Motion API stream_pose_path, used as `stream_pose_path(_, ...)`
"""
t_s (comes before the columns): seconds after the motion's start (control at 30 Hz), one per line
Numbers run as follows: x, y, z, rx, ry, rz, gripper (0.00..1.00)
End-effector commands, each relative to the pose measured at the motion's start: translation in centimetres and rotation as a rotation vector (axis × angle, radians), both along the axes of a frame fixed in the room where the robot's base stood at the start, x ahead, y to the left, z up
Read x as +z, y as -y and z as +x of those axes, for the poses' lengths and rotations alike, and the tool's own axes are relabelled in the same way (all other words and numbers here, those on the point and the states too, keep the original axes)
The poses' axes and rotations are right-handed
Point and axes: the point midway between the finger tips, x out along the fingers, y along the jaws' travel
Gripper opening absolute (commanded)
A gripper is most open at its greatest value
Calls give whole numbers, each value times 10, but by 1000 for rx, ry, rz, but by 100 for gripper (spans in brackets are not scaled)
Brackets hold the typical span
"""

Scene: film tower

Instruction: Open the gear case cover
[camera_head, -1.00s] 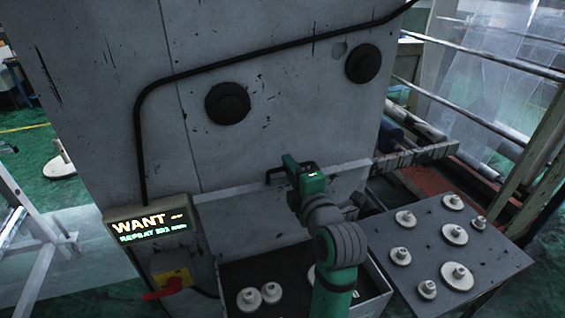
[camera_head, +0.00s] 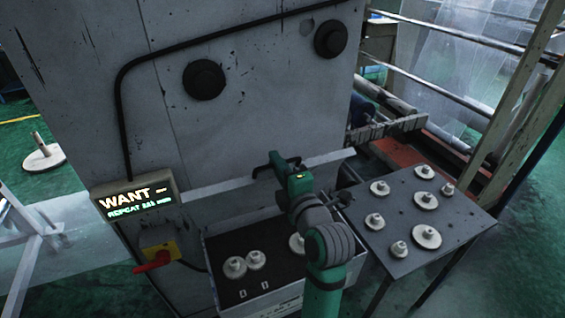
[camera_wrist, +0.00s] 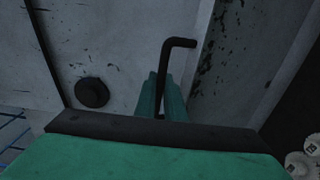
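The gear case cover (camera_head: 225,188) is a grey panel low on the machine front. Its pale top edge slants across the head view and appears to stand out from the wall; the gap behind it is not clear. A black bar handle (camera_head: 262,170) is on it. My gripper (camera_head: 297,178) is at the handle's right part. In the wrist view, my green fingers (camera_wrist: 161,98) are close together around the black handle (camera_wrist: 178,43), one on each side. My arm hides part of the cover.
A box (camera_head: 262,306) with white gears stands below the cover. A grey table (camera_head: 450,222) with several white gears is at right. A lit display (camera_head: 137,196) and red switch handle (camera_head: 152,263) are at left. Two black knobs (camera_head: 204,80) are above.

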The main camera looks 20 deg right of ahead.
Motion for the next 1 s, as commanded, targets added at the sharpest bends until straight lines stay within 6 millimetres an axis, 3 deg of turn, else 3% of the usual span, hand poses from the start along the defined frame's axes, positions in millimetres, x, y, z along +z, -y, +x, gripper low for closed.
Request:
stream_pose_path(0.03,1,-7,1,16,1,0,12)
stream_pose_path(0.1,1,-4,0,11,1,-1,28)
stream_pose_path(0.43,1,8,-4,-11,1,-1,28)
stream_pose_path(1.0,0,1,-1,1,-1,0,28)
